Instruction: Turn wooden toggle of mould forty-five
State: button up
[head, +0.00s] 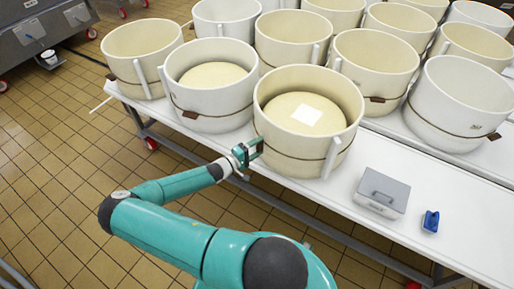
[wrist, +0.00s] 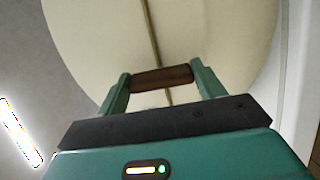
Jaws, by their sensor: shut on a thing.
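The mould (head: 304,165) at the front edge of the table is a round cream tub with a cord around it and a cheese carrying a white square label inside. My gripper (head: 255,149) is at its near left side. In the wrist view, my gripper (wrist: 162,80) is shut on the dark brown wooden toggle (wrist: 162,79), one green finger at each end. The toggle lies crosswise to the cord (wrist: 150,20), which runs along the pale mould wall (wrist: 215,35). The head view hides most of the toggle behind the fingers. I cannot read any number on the mould.
Another mould with a cheese (head: 212,104) stands close on the left, and several empty moulds stand behind. Tiled floor is free at left.

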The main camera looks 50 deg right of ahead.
dwell(0.4)
jog(key=o, duration=1)
jog(key=shift+a, duration=0.1)
jog(key=v, duration=1.3)
jog(key=shift+w+a, duration=0.1)
jog(key=shift+a, duration=0.15)
jog(key=shift+a+r, duration=0.1)
